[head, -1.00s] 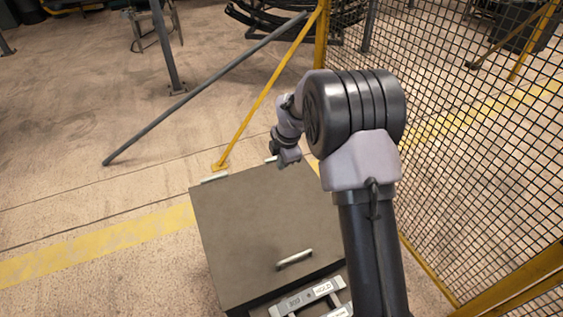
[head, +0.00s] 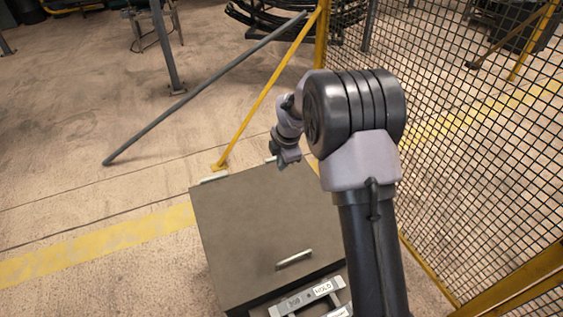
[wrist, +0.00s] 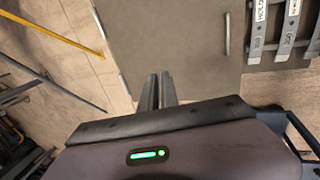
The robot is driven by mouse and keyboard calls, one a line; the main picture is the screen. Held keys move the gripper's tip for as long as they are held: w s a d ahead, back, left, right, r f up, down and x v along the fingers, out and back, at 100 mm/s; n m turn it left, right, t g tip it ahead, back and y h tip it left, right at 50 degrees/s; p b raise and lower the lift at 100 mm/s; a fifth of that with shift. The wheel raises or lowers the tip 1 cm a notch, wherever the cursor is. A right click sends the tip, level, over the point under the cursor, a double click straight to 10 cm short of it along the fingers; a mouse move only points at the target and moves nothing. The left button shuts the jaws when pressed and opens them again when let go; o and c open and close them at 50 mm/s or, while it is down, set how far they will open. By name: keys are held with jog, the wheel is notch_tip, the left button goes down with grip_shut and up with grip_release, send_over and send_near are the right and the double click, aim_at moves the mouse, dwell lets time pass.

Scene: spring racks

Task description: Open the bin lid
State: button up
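The bin lid (head: 250,225) is a flat grey-brown panel lying closed on the bin. Its bar handle (head: 294,259) is near the front edge, and pale hinge pieces (head: 213,178) sit along the back edge. My arm covers part of the lid's right side. In the wrist view the lid (wrist: 185,35) fills the upper middle, with the handle (wrist: 227,33) at its right. My gripper (wrist: 160,74) overlaps the lid's lower edge there, well away from the handle. Its fingers stand a narrow gap apart with nothing between them. The fingertips are not clear in the head view.
Labelled grey handles (wrist: 290,30) stand beside the bin's front edge. A wire mesh fence (head: 480,150) with yellow posts rises on the right. A yellow brace (head: 270,90) and grey bar slope behind the bin. The floor left of the bin is clear.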

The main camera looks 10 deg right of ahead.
jog(key=o, duration=0.5)
jog(key=p+v, duration=0.1)
jog(key=v, duration=1.6)
jog(key=shift+r, duration=0.25)
